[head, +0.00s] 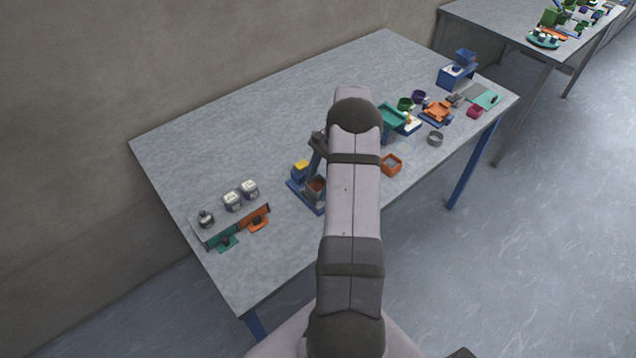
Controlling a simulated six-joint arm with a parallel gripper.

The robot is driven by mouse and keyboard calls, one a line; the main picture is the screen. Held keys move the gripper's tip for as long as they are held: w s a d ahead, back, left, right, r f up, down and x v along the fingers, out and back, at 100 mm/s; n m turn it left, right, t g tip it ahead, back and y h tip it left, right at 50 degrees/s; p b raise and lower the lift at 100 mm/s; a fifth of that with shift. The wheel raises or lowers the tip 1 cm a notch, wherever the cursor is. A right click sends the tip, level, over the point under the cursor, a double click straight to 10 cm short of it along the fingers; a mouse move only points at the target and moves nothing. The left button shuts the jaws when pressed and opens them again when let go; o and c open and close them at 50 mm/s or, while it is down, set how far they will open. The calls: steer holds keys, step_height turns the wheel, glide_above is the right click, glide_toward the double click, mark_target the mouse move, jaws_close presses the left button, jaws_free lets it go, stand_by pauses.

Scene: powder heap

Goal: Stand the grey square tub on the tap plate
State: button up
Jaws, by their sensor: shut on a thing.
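The grey square tub (316,196) has reddish-brown powder in it. In the head view it is at the right part of the blue tap plate (297,190), close beside my arm. I cannot tell whether its underside touches the plate or is held just above it. My gripper (316,175) comes down from behind my forearm and is shut on the tub, at its upper edge. The fingertips are small and partly hidden. My forearm covers the area just right of the tub.
A yellow-topped blue block (300,169) stands at the plate's back. Right of my arm are an orange tub (391,165), a grey ring (435,138), a teal tray (392,116) and a blue stand (456,76). The table's back left is clear.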

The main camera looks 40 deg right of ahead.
steer(key=shift+f, duration=0.25)
steer(key=o, duration=1.6)
step_height(320, 180, up, 7)
steer(key=p, duration=0.4)
steer(key=shift+p, duration=0.35)
